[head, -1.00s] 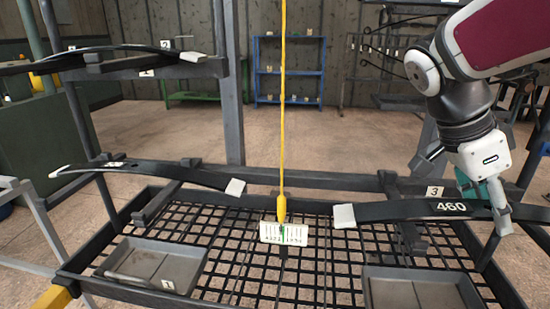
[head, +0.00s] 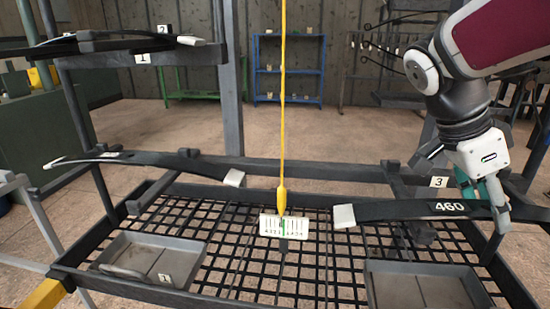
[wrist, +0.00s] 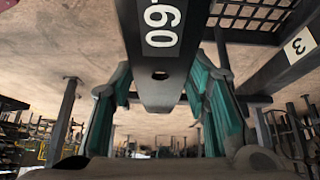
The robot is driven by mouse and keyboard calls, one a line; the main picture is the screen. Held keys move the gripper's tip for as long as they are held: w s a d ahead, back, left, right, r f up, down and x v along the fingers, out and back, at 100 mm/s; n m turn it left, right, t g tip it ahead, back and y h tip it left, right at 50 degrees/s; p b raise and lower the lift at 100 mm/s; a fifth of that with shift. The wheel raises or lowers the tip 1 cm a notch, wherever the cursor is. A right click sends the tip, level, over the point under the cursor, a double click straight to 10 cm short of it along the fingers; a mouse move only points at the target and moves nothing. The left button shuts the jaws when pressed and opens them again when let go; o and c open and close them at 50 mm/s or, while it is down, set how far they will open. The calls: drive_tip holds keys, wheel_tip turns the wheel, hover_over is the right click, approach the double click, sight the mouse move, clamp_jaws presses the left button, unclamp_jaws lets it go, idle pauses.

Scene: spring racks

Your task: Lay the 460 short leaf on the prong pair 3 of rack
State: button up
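The 460 leaf (head: 400,210) is a dark, slightly curved strip with a pale left end and a white "460" marking. My gripper (head: 490,196) is shut on it to the right of the number. In the wrist view, its teal pads (wrist: 165,100) lie on both sides of the leaf (wrist: 160,75). The leaf is in front of the rack's right side, near the number 3 plate (head: 438,182) and its prongs (head: 394,180). The plate also shows in the wrist view (wrist: 299,45). I cannot tell whether the leaf touches the prongs. Its right end leaves the picture.
Another dark leaf (head: 150,160) lies on the rack's left side. More leaves (head: 110,45) rest on the upper left prongs. Two grey trays (head: 195,250) (head: 385,283) sit on the black mesh shelf (head: 250,215). A yellow cord (head: 283,100) with a white scale card hangs centrally.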

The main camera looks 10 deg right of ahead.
drive_tip(key=o, duration=0.3)
drive_tip(key=shift+o, duration=0.2)
drive_tip(key=shift+a, duration=0.1)
drive_tip(key=v, duration=1.2)
drive_tip(key=s+a+f+n+t+y+p, duration=0.1)
drive_tip(key=s+a+f+n+y, duration=0.2)
drive_tip(key=s+a+f+n, duration=0.5)
drive_tip(key=s+a+f+n+t+y, duration=0.2)
drive_tip(key=s+a+f+n+y, duration=0.15)
drive_tip(key=s+f+n, duration=0.75)
wheel_tip(320, 180, up, 29)
drive_tip(key=w+n+t+p, duration=0.1)
drive_tip(key=n+t+p, duration=0.1)
drive_tip(key=p, duration=2.2)
drive_tip(key=shift+w+r+t, duration=0.2)
drive_tip(key=shift+t, duration=0.4)
